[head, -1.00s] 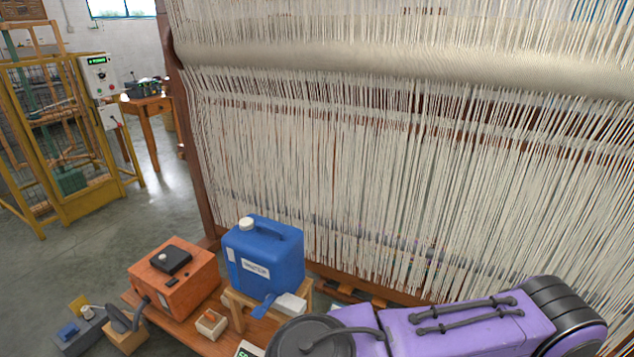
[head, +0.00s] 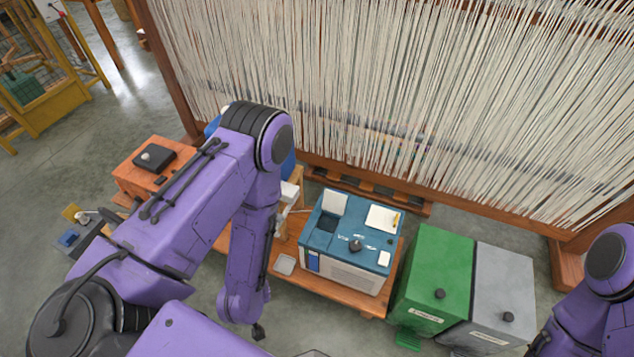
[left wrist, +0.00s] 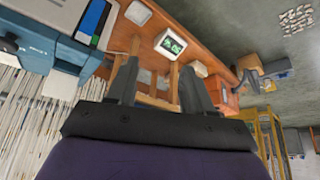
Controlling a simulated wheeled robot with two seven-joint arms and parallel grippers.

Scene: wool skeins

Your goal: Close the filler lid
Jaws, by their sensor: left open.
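The teal and white machine (head: 345,275) stands on the low wooden bench, with a dark square filler opening (head: 327,222) in its top. The filler lid (head: 335,202) is a pale flap standing raised at the back edge of that opening. My left arm (head: 250,240) is bent to the left of the machine; its fingers cannot be made out in the head view. In the left wrist view my left gripper (left wrist: 157,68) is open and empty, and part of the machine (left wrist: 35,45) shows at the upper left. My right gripper is out of view; only its arm (head: 600,290) shows.
A green bin (head: 438,270) and a grey bin (head: 503,285) stand right of the machine. An orange box (head: 140,180) is at the left of the bench (head: 370,305). A small green display (left wrist: 170,45) shows in the left wrist view. Loom threads rise behind.

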